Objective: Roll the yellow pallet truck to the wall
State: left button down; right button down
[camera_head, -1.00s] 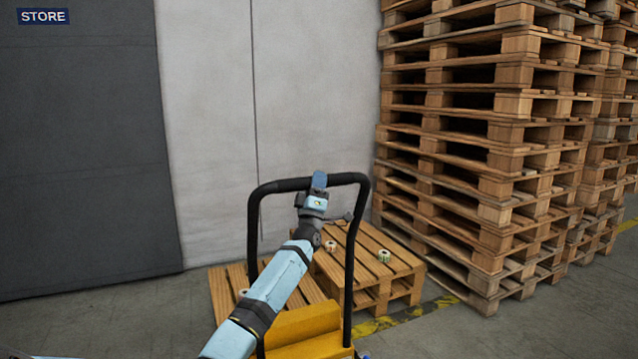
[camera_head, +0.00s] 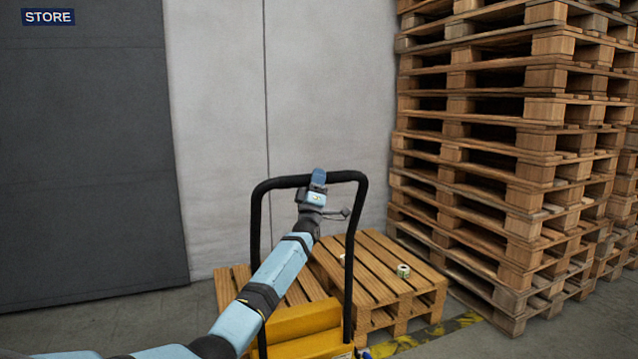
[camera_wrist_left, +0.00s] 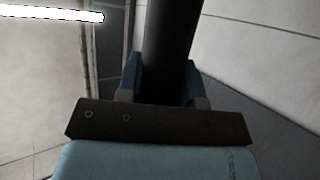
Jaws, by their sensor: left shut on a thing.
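The yellow pallet truck (camera_head: 306,322) stands low in the middle of the head view, its black hoop handle (camera_head: 270,184) rising upright above it. My left gripper (camera_head: 318,179) is shut on the top bar of the handle. In the left wrist view the dark handle tube (camera_wrist_left: 172,40) runs between the fingers of my left gripper (camera_wrist_left: 163,86). The light grey wall (camera_head: 330,90) is behind the truck, with wooden pallets (camera_head: 375,260) on the floor between. The truck's wheels and forks are hidden or out of frame. My right gripper does not show.
A tall stack of pallets (camera_head: 500,190) stands at the right. A label roll (camera_head: 402,270) lies on the low pallets. A dark grey panel (camera_head: 90,160) with a STORE sign (camera_head: 48,17) is at the left. Yellow-black floor tape (camera_head: 430,333) shows by the stack. Grey floor is clear at the lower left.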

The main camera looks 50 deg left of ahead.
pick_arm(q)
jog(key=shift+w+a+f, duration=0.1)
jog(key=shift+a+f, duration=0.2)
jog(key=shift+a, duration=0.15)
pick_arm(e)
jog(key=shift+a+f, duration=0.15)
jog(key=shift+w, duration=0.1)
pick_arm(q)
jog(key=c, duration=1)
grip_release()
jog(key=shift+c, duration=0.2)
jog(key=shift+o, duration=1.3)
jog(key=shift+a, duration=0.25)
jog(key=shift+d+r, duration=0.1)
jog(key=shift+d, duration=0.1)
jog(key=shift+s+d+f, duration=0.2)
jog(key=shift+s+f, duration=0.1)
jog(key=shift+f, duration=0.15)
jog(key=p+v, duration=0.2)
jog(key=v, duration=1)
jog(key=shift+s+f+p, duration=0.25)
jog(key=shift+s+p, duration=0.05)
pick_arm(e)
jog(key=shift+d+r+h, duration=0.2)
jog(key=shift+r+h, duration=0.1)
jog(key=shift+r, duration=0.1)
